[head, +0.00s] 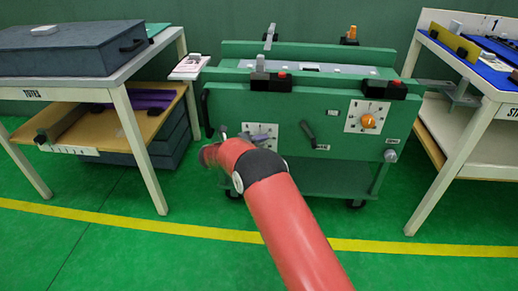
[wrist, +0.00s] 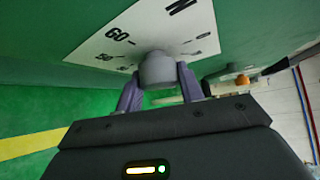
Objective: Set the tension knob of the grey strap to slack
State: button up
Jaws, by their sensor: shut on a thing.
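A grey knob (wrist: 157,68) stands on a white dial plate (wrist: 108,42) with printed numbers and tick marks, in the wrist view. My gripper (wrist: 160,76) has its two purple fingers on either side of this knob and is shut on it. In the head view the dial plate (head: 262,131) is on the left of the green cart's front, partly hidden by my red arm. My fingers are mostly hidden there. The knob's pointer and setting cannot be read clearly. No grey strap can be made out with certainty.
The green cart (head: 300,172) also carries an orange knob (head: 369,121) on a second dial plate and a dark lever (head: 308,132) between the plates. Tables stand left (head: 150,62) and right (head: 497,98). The floor in front is clear.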

jog(key=n+h+b, duration=0.1)
jog(key=b, duration=0.1)
jog(key=f+n+t+h+b, duration=0.1)
jog(key=b, duration=0.1)
jog(key=n+t+h+b, duration=0.2)
jog(key=n+b, duration=0.1)
jog(key=b, duration=0.1)
jog(key=n+t+b, duration=0.2)
jog(key=n+b, duration=0.1)
jog(key=n+t+b, duration=0.1)
jog(key=t, duration=0.1)
jog(key=shift+r+n+b, duration=0.25)
jog(key=shift+n+b, duration=0.1)
jog(key=shift+n, duration=0.05)
jog(key=shift+r+n+t+b, duration=0.1)
jog(key=shift+n+t+b, duration=0.3)
jog(key=shift+n+t, duration=0.3)
jog(key=shift+r+n, duration=0.15)
jog(key=shift+n, duration=0.15)
jog(key=o, duration=1)
jog(key=shift+v, duration=3.9)
